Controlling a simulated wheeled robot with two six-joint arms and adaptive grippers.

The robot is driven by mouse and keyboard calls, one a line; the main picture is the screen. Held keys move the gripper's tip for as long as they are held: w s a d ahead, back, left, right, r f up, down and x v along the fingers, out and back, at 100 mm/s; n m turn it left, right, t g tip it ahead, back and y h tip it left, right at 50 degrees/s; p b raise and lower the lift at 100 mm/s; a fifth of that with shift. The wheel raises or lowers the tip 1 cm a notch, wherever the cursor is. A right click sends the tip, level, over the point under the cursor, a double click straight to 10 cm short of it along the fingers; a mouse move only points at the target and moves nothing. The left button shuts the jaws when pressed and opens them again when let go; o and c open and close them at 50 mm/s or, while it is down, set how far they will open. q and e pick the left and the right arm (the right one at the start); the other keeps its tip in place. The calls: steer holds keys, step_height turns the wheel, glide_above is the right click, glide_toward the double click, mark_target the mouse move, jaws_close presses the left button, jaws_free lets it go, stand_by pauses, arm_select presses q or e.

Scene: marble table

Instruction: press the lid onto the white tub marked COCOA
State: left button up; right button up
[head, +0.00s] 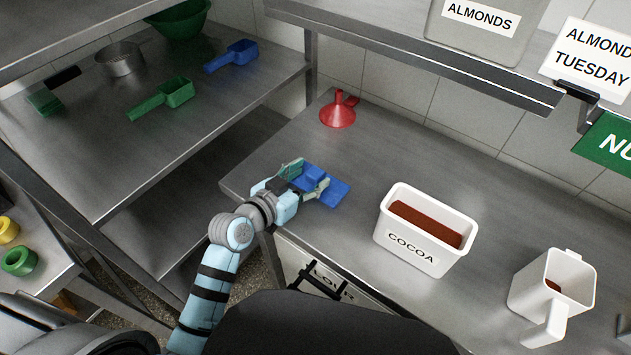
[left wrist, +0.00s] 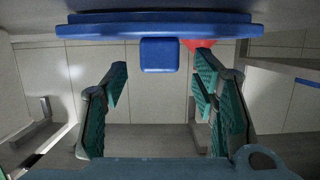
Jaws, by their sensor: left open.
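The white tub marked COCOA (head: 412,250) stands upright on the steel counter, its top open and brown powder showing inside. A flat blue lid (head: 337,194) with a square knob lies on the counter to the tub's left, apart from it. My left gripper (head: 310,175) is open at the lid, partly covering it. In the left wrist view, the lid (left wrist: 110,29) spans the top, and its blue knob (left wrist: 160,55) lies between the lines of the two spread fingers, near the tips. Contact is not visible. My right gripper is not in view.
A red funnel (head: 338,112) stands behind the lid. A white jug (head: 545,300) stands right of the tub. A shelf with an ALMONDS bin (head: 480,30) overhangs the back. Green and blue scoops (head: 232,55) lie on the left rack. Counter between lid and tub is clear.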

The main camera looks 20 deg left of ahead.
mark_target(313, 174)
arm_select(q)
steer(key=x, duration=0.3)
steer(key=c, duration=1.3)
steer(key=shift+o, duration=0.2)
step_height(313, 174, up, 20)
steer(key=p, duration=0.5)
